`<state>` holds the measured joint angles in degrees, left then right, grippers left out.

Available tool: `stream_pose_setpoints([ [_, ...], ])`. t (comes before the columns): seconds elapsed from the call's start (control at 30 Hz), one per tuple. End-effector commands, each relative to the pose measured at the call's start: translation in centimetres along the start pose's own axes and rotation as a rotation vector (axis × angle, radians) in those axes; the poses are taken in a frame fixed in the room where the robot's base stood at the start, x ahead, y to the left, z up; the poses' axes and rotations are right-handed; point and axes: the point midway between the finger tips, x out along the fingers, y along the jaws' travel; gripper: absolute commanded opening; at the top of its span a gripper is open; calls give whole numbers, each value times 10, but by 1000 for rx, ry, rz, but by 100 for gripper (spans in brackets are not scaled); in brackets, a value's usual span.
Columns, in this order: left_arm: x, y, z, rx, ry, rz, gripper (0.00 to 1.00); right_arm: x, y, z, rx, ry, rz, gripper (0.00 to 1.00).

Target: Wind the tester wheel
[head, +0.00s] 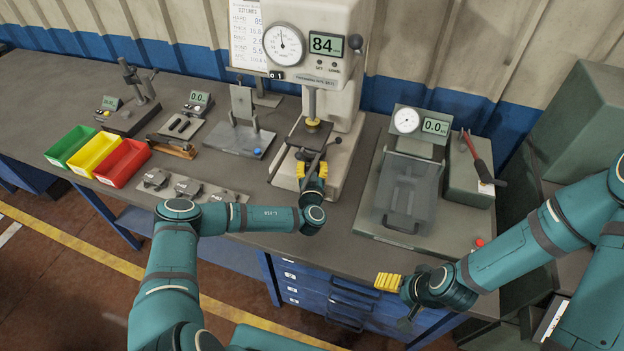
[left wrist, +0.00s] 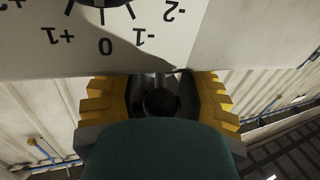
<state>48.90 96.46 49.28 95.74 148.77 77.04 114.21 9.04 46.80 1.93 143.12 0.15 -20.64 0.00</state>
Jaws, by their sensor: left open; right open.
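The hardness tester (head: 352,110) stands at the back middle of the bench, with a round dial and a display reading 84. Its wheel (head: 292,150) appears as dark bars below the anvil (head: 311,128), partly hidden by my left gripper. My left gripper (head: 312,170) is open, its yellow fingers apart in front of the tester at the wheel; I cannot tell whether it touches. In the left wrist view, the open yellow fingers (left wrist: 161,105) frame a dark round part below a marked scale (left wrist: 105,40). My right gripper (head: 398,298) is open and empty before the bench's front edge.
Green, yellow and red bins (head: 95,153) sit at the left. Brake shoes on a grey plate (head: 190,189) lie near the front edge.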

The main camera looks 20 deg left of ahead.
Motion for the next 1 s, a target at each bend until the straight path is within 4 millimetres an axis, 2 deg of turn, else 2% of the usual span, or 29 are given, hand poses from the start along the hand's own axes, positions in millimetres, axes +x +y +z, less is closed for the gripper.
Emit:
stream_pose_setpoints([
  [0.3, -62, 0, 1, -5, -4, 1, 39, 0, 0, 0, 0, 0, 0, 78],
  [0.5, -95, 0, 1, -2, -3, 1, 39, 0, 0, 0, 0, 0, 0, 78],
  [0.7, -109, 0, 0, 0, 0, -1, 39, 0, 0, 0, 0, 0, 0, 78],
  [1.0, -111, 0, 0, 0, 0, 0, 38, 0, 0, 0, 0, 0, 0, 78],
])
